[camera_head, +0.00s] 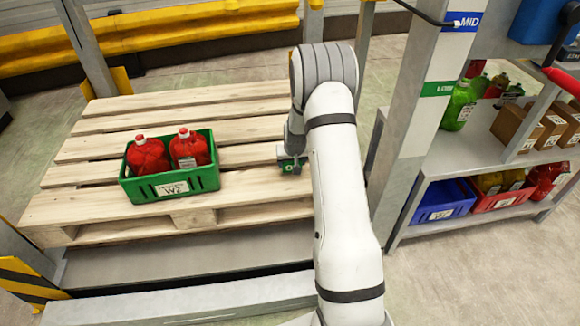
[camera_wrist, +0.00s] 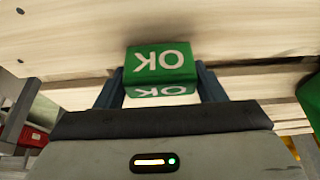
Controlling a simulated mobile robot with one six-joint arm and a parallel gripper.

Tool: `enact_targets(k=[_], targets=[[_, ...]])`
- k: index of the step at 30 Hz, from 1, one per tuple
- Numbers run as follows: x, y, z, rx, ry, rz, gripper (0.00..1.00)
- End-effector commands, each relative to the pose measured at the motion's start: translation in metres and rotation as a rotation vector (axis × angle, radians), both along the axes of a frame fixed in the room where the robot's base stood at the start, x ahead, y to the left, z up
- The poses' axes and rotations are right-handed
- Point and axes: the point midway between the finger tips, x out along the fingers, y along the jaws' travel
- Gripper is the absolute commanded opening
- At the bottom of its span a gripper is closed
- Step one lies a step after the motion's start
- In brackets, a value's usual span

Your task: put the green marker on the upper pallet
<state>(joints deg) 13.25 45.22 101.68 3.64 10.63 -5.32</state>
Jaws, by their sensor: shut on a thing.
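The green marker (camera_head: 289,168) is a small green block at the right side of the wooden pallet. In the wrist view the green marker (camera_wrist: 160,62) shows white "OK" lettering upside down. My gripper (camera_head: 291,158) is shut on it, with one dark finger on each side in the wrist view. The pallet (camera_head: 80,208) has pale boards with gaps; its boards (camera_wrist: 60,40) also fill the top of the wrist view. The marker is at or just above the boards; I cannot tell if it touches. My arm hides the pallet's right edge.
A green crate (camera_head: 170,186) with two red bottles stands on the pallet's front left. A grey rack post (camera_head: 405,130) and shelves with bottles, boxes and bins stand to the right. A yellow barrier (camera_head: 190,30) runs behind. The pallet's back boards are clear.

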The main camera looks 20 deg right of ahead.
Motion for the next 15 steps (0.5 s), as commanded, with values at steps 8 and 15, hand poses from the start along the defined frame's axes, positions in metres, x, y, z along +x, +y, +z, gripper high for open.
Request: enact_targets(k=[8,15], targets=[[0.0002,-0.0005,-0.0123,0.000,-0.001,-0.001,0.40],[-0.0001,-0.0006,-0.0158,0.000,0.000,-0.001,0.67]])
